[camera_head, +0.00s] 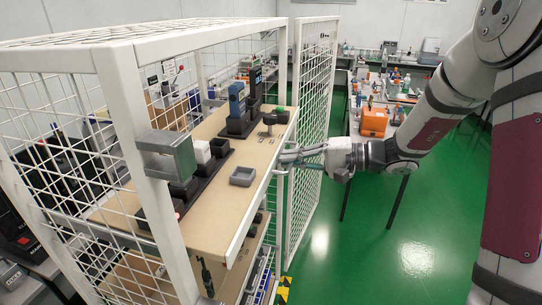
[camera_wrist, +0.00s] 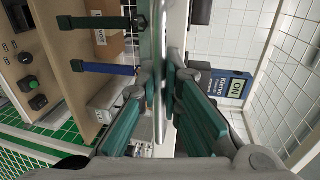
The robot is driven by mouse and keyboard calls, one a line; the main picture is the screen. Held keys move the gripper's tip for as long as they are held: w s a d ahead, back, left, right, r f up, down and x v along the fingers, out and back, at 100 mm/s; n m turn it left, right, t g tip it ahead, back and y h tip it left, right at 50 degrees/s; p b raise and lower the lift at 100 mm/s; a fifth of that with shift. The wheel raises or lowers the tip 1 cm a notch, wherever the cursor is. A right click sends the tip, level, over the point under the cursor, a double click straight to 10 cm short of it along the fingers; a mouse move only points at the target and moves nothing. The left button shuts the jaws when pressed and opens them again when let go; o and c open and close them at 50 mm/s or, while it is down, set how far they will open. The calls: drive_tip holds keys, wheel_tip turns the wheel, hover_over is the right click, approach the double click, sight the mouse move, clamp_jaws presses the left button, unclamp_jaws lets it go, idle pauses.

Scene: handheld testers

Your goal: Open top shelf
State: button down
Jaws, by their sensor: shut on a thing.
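The top shelf (camera_head: 222,212) is a light wooden board with a white front edge, inside a white mesh cage. It holds testers in dark stands, and part of it reaches the cage's open front. My gripper (camera_head: 287,158) is at the shelf's front edge, near its far right end. In the wrist view, the green fingers of my gripper (camera_wrist: 163,88) are closed on a thin metal bar (camera_wrist: 161,122), which looks like the shelf's handle. The wooden shelf also shows at the left of the wrist view (camera_wrist: 72,82). The fingers partly hide the bar.
The mesh cage door (camera_head: 311,120) stands open just beyond my gripper. A cage post (camera_head: 150,185) is at the near left. A small grey tray (camera_head: 242,176) lies on the shelf. A table with an orange box (camera_head: 373,122) stands behind. The green floor (camera_head: 370,245) in front is clear.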

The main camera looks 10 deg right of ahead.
drive_tip(key=f+v, duration=0.2)
drive_tip(key=v, duration=1.1)
drive_tip(key=shift+s+d+f+p, duration=0.2)
drive_tip(key=shift+d+f+p, duration=0.05)
drive_tip(key=shift+f+p, duration=0.2)
drive_tip(key=c, duration=2)
unclamp_jaws()
drive_tip(key=v, duration=1.2)
drive_tip(key=shift+f, duration=0.1)
